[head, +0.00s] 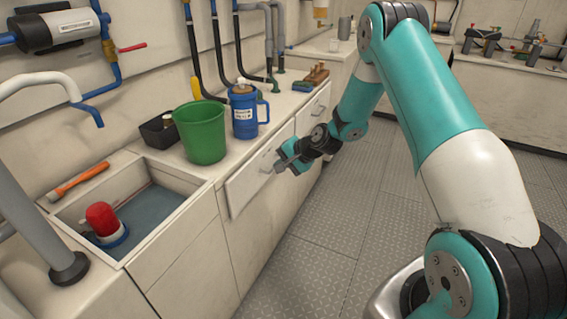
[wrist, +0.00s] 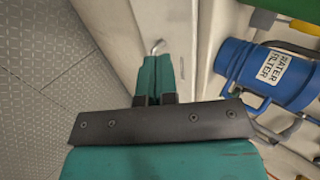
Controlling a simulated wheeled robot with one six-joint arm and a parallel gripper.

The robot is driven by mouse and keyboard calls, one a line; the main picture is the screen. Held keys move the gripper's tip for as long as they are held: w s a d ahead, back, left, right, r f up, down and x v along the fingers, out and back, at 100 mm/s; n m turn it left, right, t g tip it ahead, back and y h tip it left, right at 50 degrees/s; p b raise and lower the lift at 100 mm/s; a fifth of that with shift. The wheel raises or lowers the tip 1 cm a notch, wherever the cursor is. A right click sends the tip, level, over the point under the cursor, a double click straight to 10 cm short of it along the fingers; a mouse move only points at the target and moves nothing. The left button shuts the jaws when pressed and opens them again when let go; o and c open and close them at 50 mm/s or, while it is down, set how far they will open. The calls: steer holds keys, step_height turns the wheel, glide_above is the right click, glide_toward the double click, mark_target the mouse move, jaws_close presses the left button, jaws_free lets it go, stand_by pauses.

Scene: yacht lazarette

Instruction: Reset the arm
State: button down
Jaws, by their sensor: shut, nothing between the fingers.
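My teal and white arm (head: 445,150) reaches out from the lower right over the floor in the head view. My gripper (head: 279,166) is at its far end, in front of a drawer front (head: 255,172) below the counter. In the wrist view my gripper (wrist: 158,62) has its two teal fingers together with nothing between them. A small metal handle (wrist: 157,46) shows just beyond the fingertips. I cannot tell whether the fingers touch it.
On the counter stand a green bucket (head: 202,133), a blue water filter jug (head: 244,112) and a black bin (head: 158,130). A sink (head: 150,240) holds a red-capped object (head: 103,220). An orange-handled brush (head: 78,182) lies on its rim. The grated floor (head: 345,215) is clear.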

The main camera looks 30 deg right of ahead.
steer(key=s+a+r+n+g+p, duration=0.1)
steer(key=s+a+r+n, duration=0.3)
steer(key=r, duration=0.3)
steer(key=s+a+r+n+g+y+p, duration=0.1)
steer(key=s+a+r+n+g+p, duration=0.15)
steer(key=a+r, duration=0.3)
steer(key=s+a+r+n+p, duration=0.1)
steer(key=s+a+r+n, duration=0.1)
steer(key=s+a+r, duration=0.4)
steer(key=s+a+r+n+g+h+p, duration=0.1)
steer(key=s+r+n, duration=0.4)
steer(key=s, duration=0.6)
steer(key=s+a+r+n+g+h+p, duration=0.1)
steer(key=s+a+r+n+g+p, duration=0.1)
steer(key=s+r+n, duration=0.3)
steer(key=s+a+r+g, duration=0.1)
steer(key=s+r, duration=0.3)
steer(key=s, duration=0.3)
steer(key=shift+s+p, duration=0.3)
steer(key=shift+p, duration=0.1)
